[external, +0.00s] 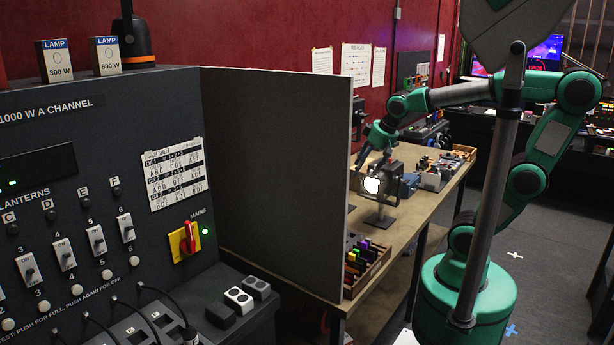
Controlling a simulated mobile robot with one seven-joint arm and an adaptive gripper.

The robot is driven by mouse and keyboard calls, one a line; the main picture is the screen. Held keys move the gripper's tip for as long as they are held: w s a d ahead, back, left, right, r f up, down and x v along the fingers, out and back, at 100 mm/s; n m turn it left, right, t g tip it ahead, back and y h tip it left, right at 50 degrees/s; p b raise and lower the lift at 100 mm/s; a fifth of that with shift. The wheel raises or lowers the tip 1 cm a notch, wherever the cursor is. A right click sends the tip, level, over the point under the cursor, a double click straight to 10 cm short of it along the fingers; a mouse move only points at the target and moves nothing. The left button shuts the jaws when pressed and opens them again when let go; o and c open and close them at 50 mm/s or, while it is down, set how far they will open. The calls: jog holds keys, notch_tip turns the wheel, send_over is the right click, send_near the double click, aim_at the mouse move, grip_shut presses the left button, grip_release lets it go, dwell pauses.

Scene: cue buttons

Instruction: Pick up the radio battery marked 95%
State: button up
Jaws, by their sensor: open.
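My gripper (364,158) hangs from the green arm over the wooden bench (408,208), just right of the grey partition. It is small and dark here, with its jaws open and nothing visible between them. It is above and slightly left of a lit lamp on a stand (373,186). I cannot make out any battery marked 95%; no battery label is readable at this distance. Small dark and wooden-sided items lie farther back on the bench, too small to identify. The partition hides part of the bench.
A grey partition (277,170) stands between the dimmer panel (90,200) and the bench. A tray of coloured items (361,265) is at the bench's near end. A blue-grey box (409,185) and a grey unit (432,179) stand behind the lamp.

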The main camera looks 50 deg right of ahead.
jog(key=w+a+f+p, duration=0.1)
jog(key=w+a+p, duration=0.25)
jog(key=w, duration=0.75)
jog(key=w+a+f+p, duration=0.15)
jog(key=w+a, duration=0.35)
jog(key=w, duration=0.6)
jog(key=w+a+f+p, duration=0.4)
jog(key=w+a+f, duration=0.7)
jog(key=w, duration=0.3)
jog(key=shift+w+a+f+m+g+p, duration=0.15)
jog(key=shift+w+a+m+g+p, duration=0.15)
jog(key=shift+w+p, duration=0.1)
jog(key=x, duration=0.8)
jog(key=shift+f+b, duration=0.25)
jog(key=shift+b, duration=0.05)
jog(key=shift+w+d+f, duration=0.1)
jog(key=shift+d, duration=0.05)
jog(key=shift+x, duration=2.45)
